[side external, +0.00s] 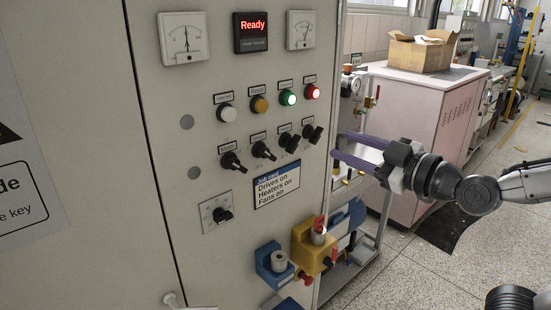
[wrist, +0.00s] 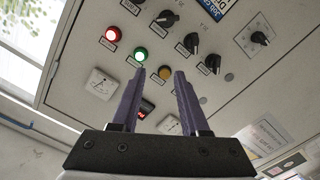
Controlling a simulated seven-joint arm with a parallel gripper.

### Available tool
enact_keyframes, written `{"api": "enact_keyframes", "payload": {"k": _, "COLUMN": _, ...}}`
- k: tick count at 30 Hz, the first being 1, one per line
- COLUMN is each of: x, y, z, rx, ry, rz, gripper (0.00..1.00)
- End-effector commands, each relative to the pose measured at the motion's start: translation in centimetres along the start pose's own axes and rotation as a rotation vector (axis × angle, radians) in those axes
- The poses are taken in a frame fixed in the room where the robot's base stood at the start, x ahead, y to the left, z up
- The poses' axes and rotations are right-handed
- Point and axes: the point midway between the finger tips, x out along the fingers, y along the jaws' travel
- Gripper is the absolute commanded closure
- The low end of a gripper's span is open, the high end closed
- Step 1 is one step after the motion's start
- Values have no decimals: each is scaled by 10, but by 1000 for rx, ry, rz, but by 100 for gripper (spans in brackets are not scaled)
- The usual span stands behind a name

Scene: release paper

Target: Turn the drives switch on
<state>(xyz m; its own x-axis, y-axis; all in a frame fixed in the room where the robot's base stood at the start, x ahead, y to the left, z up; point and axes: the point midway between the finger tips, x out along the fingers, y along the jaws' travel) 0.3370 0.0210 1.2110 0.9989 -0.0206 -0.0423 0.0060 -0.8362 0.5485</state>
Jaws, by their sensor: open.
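The grey cabinet panel has a row of black rotary switches: far left (side external: 232,161), second (side external: 264,150), third (side external: 290,143) and far right (side external: 313,134). Their labels are too small to read, so I cannot tell which is drives. The job card (side external: 277,185) below reads "Drives on, Heaters on, Fans on". My gripper (side external: 336,147) is open and empty, right of the row and apart from the switches. In the wrist view my gripper (wrist: 160,72) points at the panel, with switches (wrist: 191,43) above and right of its fingertips.
Above the switches are white (side external: 227,114), orange (side external: 260,105), lit green (side external: 288,97) and lit red (side external: 312,91) lamps. A "Ready" display (side external: 251,32) sits between two meters. A lower knob (side external: 222,214) and a yellow block (side external: 313,245) stick out below.

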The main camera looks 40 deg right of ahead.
Motion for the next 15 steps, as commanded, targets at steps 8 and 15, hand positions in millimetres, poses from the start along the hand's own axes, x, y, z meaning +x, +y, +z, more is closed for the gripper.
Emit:
{"api": "enact_keyframes", "payload": {"k": 8, "x": 13, "y": -37, "z": 17, "rx": -183, "ry": 38, "rz": 115, "gripper": 55}}
{"api": "enact_keyframes", "payload": {"k": 15, "x": 13, "y": -79, "z": 22, "rx": -207, "ry": 43, "rz": 11, "gripper": 55}}
